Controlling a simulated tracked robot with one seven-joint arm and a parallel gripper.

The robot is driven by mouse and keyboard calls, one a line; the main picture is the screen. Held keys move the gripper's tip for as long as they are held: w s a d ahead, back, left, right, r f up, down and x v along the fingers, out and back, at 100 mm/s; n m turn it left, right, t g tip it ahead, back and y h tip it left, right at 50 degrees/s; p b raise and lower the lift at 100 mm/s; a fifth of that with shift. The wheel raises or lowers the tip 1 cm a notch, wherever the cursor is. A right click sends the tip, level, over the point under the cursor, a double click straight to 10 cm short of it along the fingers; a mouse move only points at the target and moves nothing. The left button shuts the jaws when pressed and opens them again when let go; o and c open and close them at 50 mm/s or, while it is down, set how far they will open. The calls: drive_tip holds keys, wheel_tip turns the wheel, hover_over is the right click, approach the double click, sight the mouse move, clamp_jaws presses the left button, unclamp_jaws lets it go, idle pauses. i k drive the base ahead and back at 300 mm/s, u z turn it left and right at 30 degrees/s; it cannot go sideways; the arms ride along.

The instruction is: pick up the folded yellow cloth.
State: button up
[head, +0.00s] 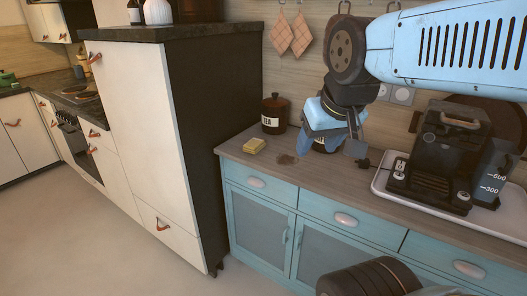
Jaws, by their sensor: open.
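The folded yellow cloth (254,145) lies as a small, thick block on the wooden top of the blue cabinet, near its left end. My gripper (332,146) hangs from the blue arm over the same top, to the right of the cloth and apart from it. Its jaws are open, and nothing shows held in them. A dark round object is partly hidden behind the jaws. The cloth is in full view.
A dark tea jar (274,113) stands behind the cloth. A brownish patch (286,159) marks the wooden top (330,183) between cloth and gripper. A coffee machine (440,155) stands on a white tray at right. A tall cabinet (195,140) rises at left.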

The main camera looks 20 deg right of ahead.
sight(255, 146)
drive_tip(key=k, duration=0.55)
drive_tip(key=z, duration=0.3)
drive_tip(key=i, duration=1.4)
drive_tip(key=u, duration=0.45)
